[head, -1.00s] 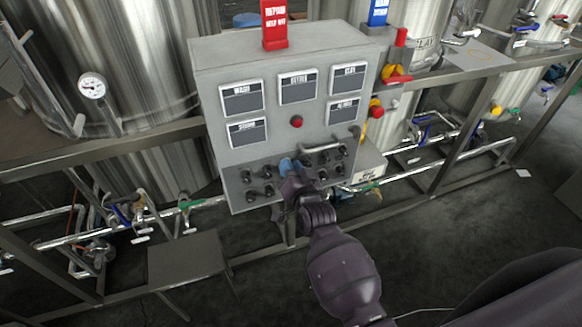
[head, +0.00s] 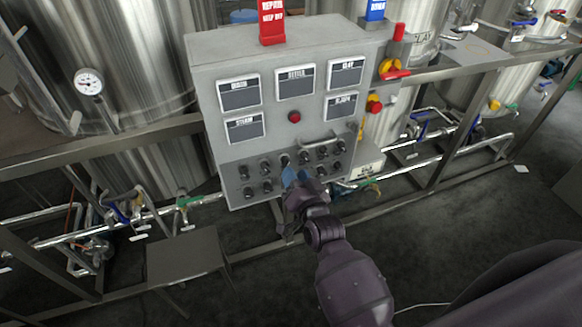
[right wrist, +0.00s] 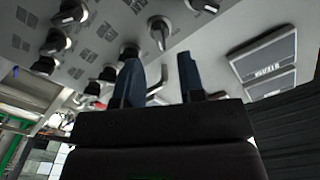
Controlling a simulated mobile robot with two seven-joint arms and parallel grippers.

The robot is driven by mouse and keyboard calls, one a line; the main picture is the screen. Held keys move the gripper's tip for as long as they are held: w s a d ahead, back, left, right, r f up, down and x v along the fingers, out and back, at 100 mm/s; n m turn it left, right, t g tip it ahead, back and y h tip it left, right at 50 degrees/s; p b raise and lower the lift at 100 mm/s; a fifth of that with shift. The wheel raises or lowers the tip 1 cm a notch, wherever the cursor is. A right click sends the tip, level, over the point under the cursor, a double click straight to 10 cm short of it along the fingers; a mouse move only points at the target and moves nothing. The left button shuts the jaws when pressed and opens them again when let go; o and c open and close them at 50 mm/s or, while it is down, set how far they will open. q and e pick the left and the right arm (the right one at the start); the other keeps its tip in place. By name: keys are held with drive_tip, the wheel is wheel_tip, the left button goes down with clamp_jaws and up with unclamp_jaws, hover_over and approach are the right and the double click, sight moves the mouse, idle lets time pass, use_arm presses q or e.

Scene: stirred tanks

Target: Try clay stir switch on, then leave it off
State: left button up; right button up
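The grey control panel (head: 205,80) carries dark knob switches in rows on its lower front. One display plate at its upper right reads CLAY (head: 347,72). Which knob is the clay stir switch I cannot tell, as the small labels are unreadable. My right gripper (head: 294,176) is at the middle of the knob rows, just in front of the panel. In the right wrist view its two blue fingers (right wrist: 160,82) stand apart with no knob visibly held. A knob (right wrist: 158,30) with a light pointer shows beyond the fingertips. My left gripper is out of view.
A handle bar (head: 318,143) sticks out above the right knobs. A red button (head: 294,117) sits mid-panel. A red-and-yellow switch (head: 392,70) is on the right side. Steel tanks, rails and pipes surround the panel. A small dark table (head: 185,258) stands front left.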

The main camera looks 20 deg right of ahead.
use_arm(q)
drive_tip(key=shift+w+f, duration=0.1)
use_arm(e)
drive_tip(key=s, duration=0.6)
drive_tip(key=shift+d, duration=0.1)
use_arm(q)
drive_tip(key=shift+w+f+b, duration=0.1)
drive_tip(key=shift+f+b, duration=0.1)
drive_tip(key=shift+b, duration=0.35)
use_arm(e)
drive_tip(key=s+d+f+n+g, duration=0.3)
drive_tip(key=s+d+f, duration=0.2)
drive_tip(key=s, duration=0.3)
drive_tip(key=s+d+f+n+g, duration=0.3)
drive_tip(key=s+d+f, duration=0.1)
drive_tip(key=s+f, duration=0.3)
drive_tip(key=shift+s+d+f+n+h, duration=0.35)
drive_tip(key=shift+s+d+n+h, duration=0.05)
drive_tip(key=shift+s, duration=0.15)
idle(0.5)
